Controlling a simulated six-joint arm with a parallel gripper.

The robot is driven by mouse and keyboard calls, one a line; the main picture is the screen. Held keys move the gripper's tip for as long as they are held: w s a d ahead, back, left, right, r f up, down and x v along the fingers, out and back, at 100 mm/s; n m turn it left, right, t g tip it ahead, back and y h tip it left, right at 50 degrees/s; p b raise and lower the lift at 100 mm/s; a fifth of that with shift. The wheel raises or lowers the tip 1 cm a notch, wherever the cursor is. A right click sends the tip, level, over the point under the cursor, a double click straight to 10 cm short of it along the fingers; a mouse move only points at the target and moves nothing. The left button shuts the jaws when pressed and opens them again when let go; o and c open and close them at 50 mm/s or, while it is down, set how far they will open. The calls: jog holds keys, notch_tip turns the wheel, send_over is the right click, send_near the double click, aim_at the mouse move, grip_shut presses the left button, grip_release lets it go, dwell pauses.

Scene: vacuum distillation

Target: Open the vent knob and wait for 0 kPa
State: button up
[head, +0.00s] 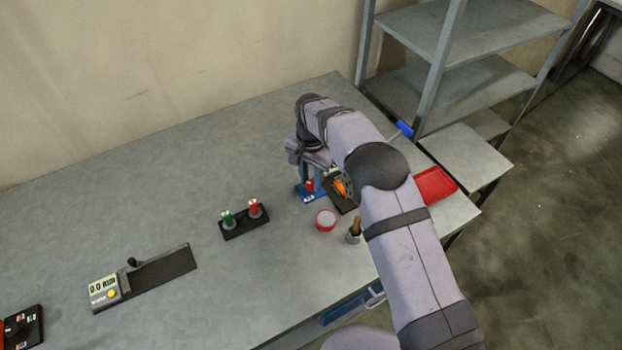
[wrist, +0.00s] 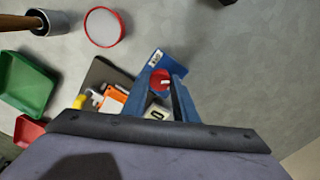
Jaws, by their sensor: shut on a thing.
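A red knob (wrist: 160,80), which appears to be the vent knob, sits on a small blue base (wrist: 150,63). My gripper (wrist: 163,84) points down over it, with its blue fingers on either side, shut on the knob. In the head view the knob (head: 310,185) and blue base (head: 308,197) show just below my gripper (head: 309,178). A small pale display (wrist: 157,113) shows between the fingers in the wrist view and seems to read 0; its unit is too small to tell. The knob's turn angle is not clear.
An orange item (wrist: 114,97) lies on a dark plate beside the knob. A red-rimmed dish (head: 326,220) and a wooden-handled tool in a cup (head: 354,236) stand near. A red tray (head: 437,186) is to the right; a block with green and red knobs (head: 245,224) is left.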

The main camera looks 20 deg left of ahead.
aim_at(311, 183)
jog(key=n+b, duration=0.1)
jog(key=n, duration=0.4)
jog(key=shift+b, duration=0.3)
jog(key=n, duration=0.5)
jog(key=shift+n+b, duration=0.3)
dwell(0.3)
jog(key=o, duration=1.1)
jog(key=shift+c, duration=0.2)
jog(key=shift+r, duration=0.1)
jog(key=shift+r+b, duration=1.1)
jog(key=shift+r, duration=2.55)
